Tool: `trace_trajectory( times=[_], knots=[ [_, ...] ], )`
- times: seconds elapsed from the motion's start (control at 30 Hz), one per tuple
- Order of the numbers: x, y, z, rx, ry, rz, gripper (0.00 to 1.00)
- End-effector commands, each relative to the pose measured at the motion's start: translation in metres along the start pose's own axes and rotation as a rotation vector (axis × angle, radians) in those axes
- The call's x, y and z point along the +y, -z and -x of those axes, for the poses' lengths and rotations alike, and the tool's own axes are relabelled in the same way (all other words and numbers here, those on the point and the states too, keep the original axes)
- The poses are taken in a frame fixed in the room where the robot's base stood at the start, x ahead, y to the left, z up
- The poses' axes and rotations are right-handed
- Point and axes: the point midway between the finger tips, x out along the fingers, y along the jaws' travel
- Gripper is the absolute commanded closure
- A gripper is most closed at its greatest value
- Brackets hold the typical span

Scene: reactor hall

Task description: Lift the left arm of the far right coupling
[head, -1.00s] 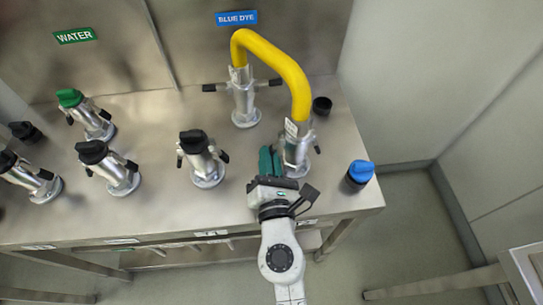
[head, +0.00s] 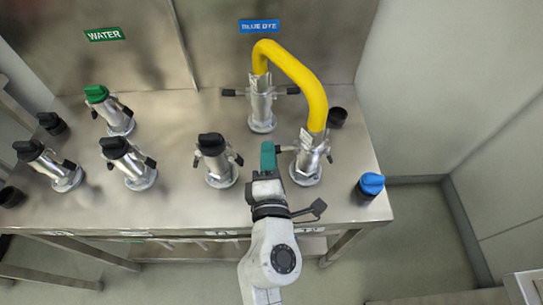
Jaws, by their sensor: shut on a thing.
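The far right coupling (head: 308,162) is a silvery upright fitting near the right end of the steel bench, with one end of the yellow hose (head: 299,75) in its top. Its left arm (head: 287,148) is a short dark lever that sticks out sideways from the collar towards my gripper. Its right arm (head: 329,158) hangs down close to the body. My gripper (head: 268,154), with green fingers, is just left of the coupling and shut on the left arm's outer end, which the fingers hide.
The hose's other end sits in the coupling (head: 262,105) under the BLUE DYE sign (head: 260,26), both its arms out sideways. A black-capped coupling (head: 215,162) stands close left of my gripper. A blue cap (head: 370,186) and a black cup (head: 337,117) are to the right.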

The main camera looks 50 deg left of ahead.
Motion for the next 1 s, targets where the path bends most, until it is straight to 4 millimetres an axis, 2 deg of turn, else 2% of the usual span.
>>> trace_trajectory(
  times=[0.4, 1.0],
  knots=[
    [0.014, -0.004, 0.000, -0.004, 0.001, -0.250, 1.00],
    [0.017, -0.005, 0.000, -0.004, 0.002, -0.311, 1.00]
  ],
)
